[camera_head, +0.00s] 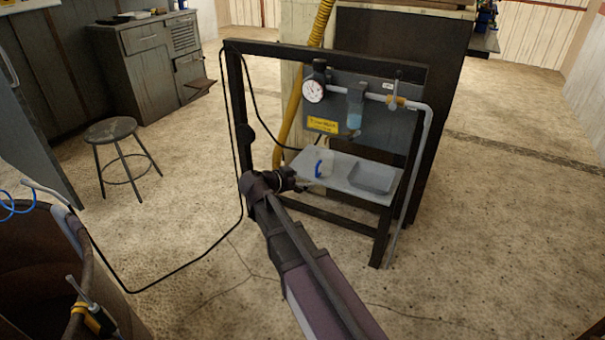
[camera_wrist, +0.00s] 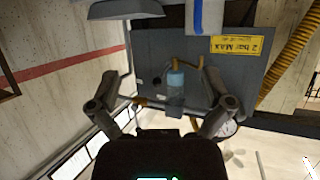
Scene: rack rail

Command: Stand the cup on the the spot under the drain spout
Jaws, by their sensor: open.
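The cup (camera_head: 327,165) is pale with a blue handle and stands upright on the left part of the rack's shelf (camera_head: 343,182). It also shows, cut off, at the top edge of the wrist view (camera_wrist: 210,14). The drain spout (camera_head: 352,134) is under the filter bowl (camera_head: 354,108). A marked spot below it cannot be made out. My gripper (camera_head: 292,181) is open and empty at the shelf's left end, left of the cup and apart from it. Its spread fingers show in the wrist view (camera_wrist: 161,85), where the scene appears upside down.
A grey tray (camera_head: 373,179) takes up the right part of the shelf. The back panel carries a gauge (camera_head: 314,90), a yellow label (camera_head: 322,125) and a pipe with a valve (camera_head: 395,101). Dark frame posts (camera_head: 238,120) flank the shelf. A stool (camera_head: 111,130) stands far left.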

